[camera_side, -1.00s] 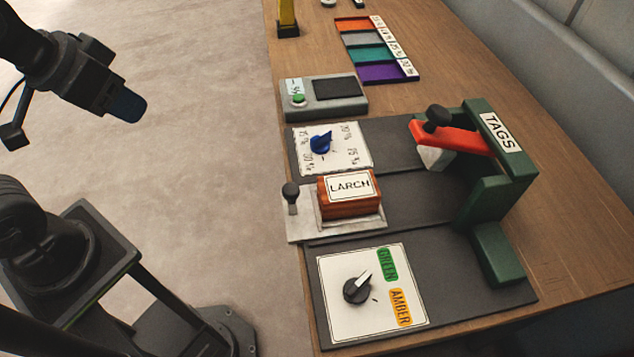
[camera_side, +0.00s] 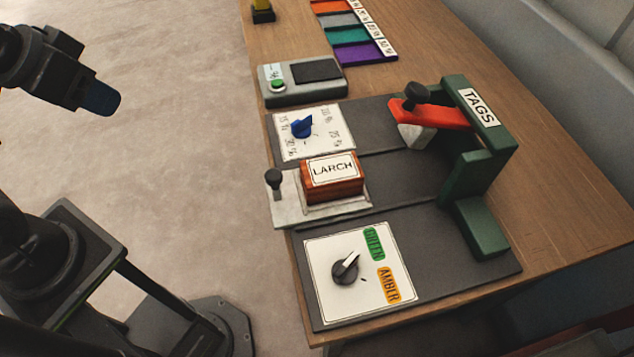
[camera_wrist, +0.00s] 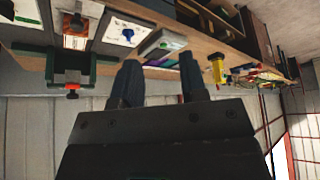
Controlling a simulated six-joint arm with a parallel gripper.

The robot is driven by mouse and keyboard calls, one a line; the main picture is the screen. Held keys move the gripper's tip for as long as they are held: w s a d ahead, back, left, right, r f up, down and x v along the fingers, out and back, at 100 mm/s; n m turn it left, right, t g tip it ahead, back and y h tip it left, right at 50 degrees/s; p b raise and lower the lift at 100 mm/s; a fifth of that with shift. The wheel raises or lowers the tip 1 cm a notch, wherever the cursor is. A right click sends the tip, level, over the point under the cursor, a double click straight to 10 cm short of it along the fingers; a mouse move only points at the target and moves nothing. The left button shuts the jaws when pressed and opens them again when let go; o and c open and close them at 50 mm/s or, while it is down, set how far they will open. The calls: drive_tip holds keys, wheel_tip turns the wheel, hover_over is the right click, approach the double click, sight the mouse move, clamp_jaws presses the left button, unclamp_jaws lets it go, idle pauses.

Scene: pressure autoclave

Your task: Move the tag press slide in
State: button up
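The tag press has a dark green frame (camera_side: 483,150) labelled TAGS and a red lever (camera_side: 440,114) with a black knob. Its pale slide (camera_side: 287,206) sticks out at the left, clear of the frame, with a black upright knob (camera_side: 274,180) at its outer end. A brown block (camera_side: 333,180) labelled LARCH sits on the slide. My gripper (camera_side: 103,99) is in the air at the upper left, well apart from the slide. In the wrist view its two dark blue fingers (camera_wrist: 160,80) are apart with nothing between them. The press frame (camera_wrist: 70,62) appears there upside down.
A blue dial (camera_side: 301,127) and a black dial (camera_side: 345,269) lie on either side of the slide. A grey box (camera_side: 282,99) with a green button stands farther along the bench. Coloured trays (camera_side: 352,37) are beyond it. Open floor lies left of the bench.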

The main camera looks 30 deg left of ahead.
drive_tip(key=shift+o, duration=0.3)
drive_tip(key=shift+o, duration=0.8)
drive_tip(key=shift+w+d+r, duration=0.1)
drive_tip(key=shift+o, duration=0.5)
drive_tip(key=w+d+m, duration=0.2)
drive_tip(key=w+d+r+m+g, duration=0.1)
drive_tip(key=m, duration=0.2)
drive_tip(key=shift+w+d+r+g+h, duration=0.15)
drive_tip(key=shift+w+d+g+h, duration=0.15)
drive_tip(key=shift+w+d, duration=0.1)
drive_tip(key=m+g, duration=0.4)
drive_tip(key=m, duration=0.9)
approach(274, 174)
drive_tip(key=f, duration=0.9)
drive_tip(key=shift+d+f, duration=0.15)
drive_tip(key=shift+d, duration=0.05)
drive_tip(key=shift+c, duration=0.3)
clamp_jaws()
